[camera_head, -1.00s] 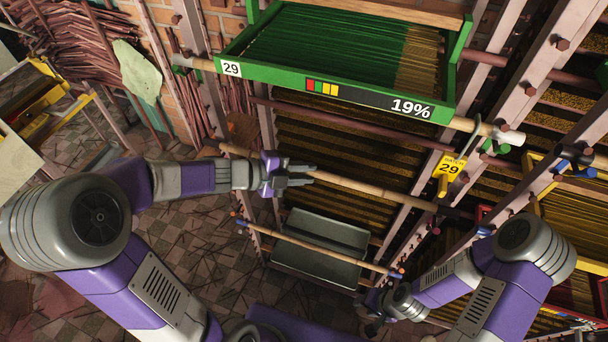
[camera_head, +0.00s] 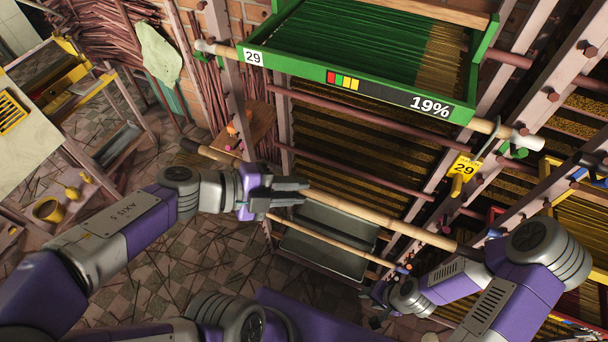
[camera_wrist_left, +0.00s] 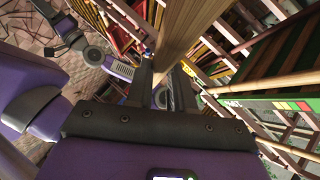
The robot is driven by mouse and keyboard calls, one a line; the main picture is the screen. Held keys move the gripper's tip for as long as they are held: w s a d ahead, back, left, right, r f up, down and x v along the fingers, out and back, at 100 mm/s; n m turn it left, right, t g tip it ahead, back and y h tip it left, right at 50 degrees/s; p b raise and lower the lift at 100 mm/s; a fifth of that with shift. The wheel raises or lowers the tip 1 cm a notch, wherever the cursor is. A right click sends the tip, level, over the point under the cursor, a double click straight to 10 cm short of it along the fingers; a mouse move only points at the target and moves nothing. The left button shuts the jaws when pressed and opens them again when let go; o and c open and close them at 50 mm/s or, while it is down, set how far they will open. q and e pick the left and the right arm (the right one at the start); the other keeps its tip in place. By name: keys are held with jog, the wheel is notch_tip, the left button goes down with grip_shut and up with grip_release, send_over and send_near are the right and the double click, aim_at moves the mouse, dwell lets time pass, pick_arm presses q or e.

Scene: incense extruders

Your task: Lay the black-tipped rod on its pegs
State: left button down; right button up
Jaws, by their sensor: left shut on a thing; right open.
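My left gripper (camera_head: 303,191) is shut on a long pale wooden rod (camera_head: 365,211) with dark ends. The rod slants across the head view, its left end high and its right end (camera_head: 470,249) lower, near my right arm. In the left wrist view the rod (camera_wrist_left: 186,38) stretches away between the fingers (camera_wrist_left: 162,88). Small coloured pegs stick out of the rack posts, among them a pink peg (camera_head: 445,219) and an orange peg (camera_head: 231,129). I cannot tell that the rod touches any peg. My right gripper (camera_head: 376,319) is open, low beside the rack, and partly hidden.
A green tray (camera_head: 350,88) marked 29 and 19% hangs on a white-tipped rod (camera_head: 521,140) above the held rod. A lower thin rod (camera_head: 335,240) crosses in front of grey metal trays (camera_head: 318,262).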

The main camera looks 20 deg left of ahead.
pick_arm(q)
jog(key=s+r+b, duration=0.3)
jog(key=s+b, duration=0.1)
jog(key=s, duration=2)
jog(key=shift+s+a, duration=0.35)
jog(key=shift+a, duration=0.05)
pick_arm(e)
notch_tip(320, 180, down, 5)
pick_arm(q)
jog(key=shift+w, duration=0.1)
dwell(1.4)
